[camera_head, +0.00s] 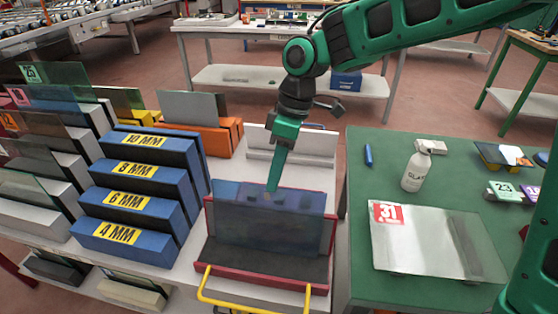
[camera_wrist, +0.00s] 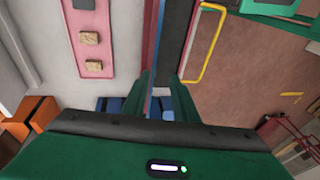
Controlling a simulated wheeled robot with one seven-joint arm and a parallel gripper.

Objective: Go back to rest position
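My gripper (camera_head: 272,187) points down at the top edge of a dark, see-through glass pane (camera_head: 262,222). The pane stands upright in a red rack with a dark base (camera_head: 255,268). In the wrist view my gripper (camera_wrist: 164,88) has its two green fingers apart, one on each side of the pane's thin edge (camera_wrist: 158,50). Gaps show between the fingers and the edge. The fingertips' far ends are hard to make out.
Blue racks (camera_head: 130,203) marked by thickness stand at left. A green table (camera_head: 360,290) at right holds a pane marked 31 (camera_head: 425,240) and a white spray bottle (camera_head: 415,170). A yellow handle (camera_head: 240,303) juts from the red rack's front.

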